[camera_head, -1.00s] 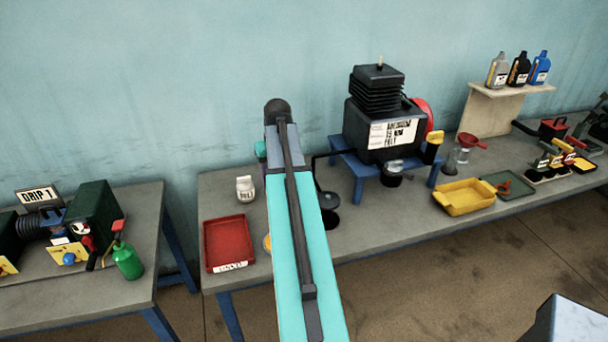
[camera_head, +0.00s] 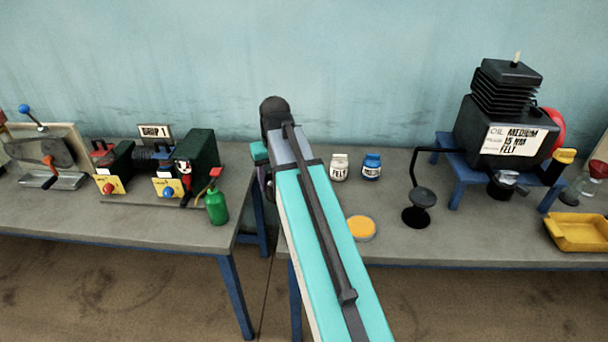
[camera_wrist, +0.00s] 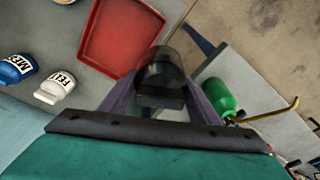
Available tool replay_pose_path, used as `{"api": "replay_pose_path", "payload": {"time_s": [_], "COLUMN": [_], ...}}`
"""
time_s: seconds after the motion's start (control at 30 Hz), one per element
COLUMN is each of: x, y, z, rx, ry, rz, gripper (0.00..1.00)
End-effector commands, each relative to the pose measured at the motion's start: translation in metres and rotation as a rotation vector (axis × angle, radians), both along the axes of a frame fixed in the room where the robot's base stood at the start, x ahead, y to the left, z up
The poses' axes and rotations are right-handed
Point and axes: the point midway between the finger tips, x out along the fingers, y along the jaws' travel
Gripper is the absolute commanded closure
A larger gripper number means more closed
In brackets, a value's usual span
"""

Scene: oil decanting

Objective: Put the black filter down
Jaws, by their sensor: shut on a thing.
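The black filter (camera_wrist: 162,72) is a dark, rounded cylinder between the two purple fingers of my gripper (camera_wrist: 163,98) in the wrist view. My gripper is shut on it and holds it up over the gap beside the red tray (camera_wrist: 112,40). In the head view my arm hides the filter and the red tray; only a bit of the gripper's teal and purple parts shows left of the arm.
A white FELT jar (camera_head: 339,168) and a blue jar (camera_head: 371,167) stand on the bench, with a yellow-orange disc (camera_head: 361,228) in front. A green oil can (camera_head: 216,206) stands on the left table's edge. A black compressor (camera_head: 507,130) on a blue stand is at right.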

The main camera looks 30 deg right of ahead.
Motion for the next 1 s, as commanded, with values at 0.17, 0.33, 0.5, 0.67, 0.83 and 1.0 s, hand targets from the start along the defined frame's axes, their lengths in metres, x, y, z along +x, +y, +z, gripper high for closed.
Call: {"api": "replay_pose_path", "payload": {"time_s": [0.17, 0.33, 0.5, 0.67, 0.83, 1.0], "x": [0.004, 0.003, -0.001, -0.003, -0.004, -0.004], "y": [0.057, 0.107, 0.148, 0.168, 0.173, 0.172], "z": [-0.009, -0.015, -0.019, -0.02, -0.02, -0.02], "rx": [-0.001, -0.001, -0.001, -0.001, 0.0, 0.0], "ry": [-0.001, -0.002, -0.002, -0.002, -0.002, -0.002], "rz": [0.06, 0.11, 0.151, 0.171, 0.175, 0.175], "gripper": [0.75, 0.75, 0.75, 0.75, 0.75, 0.75]}}
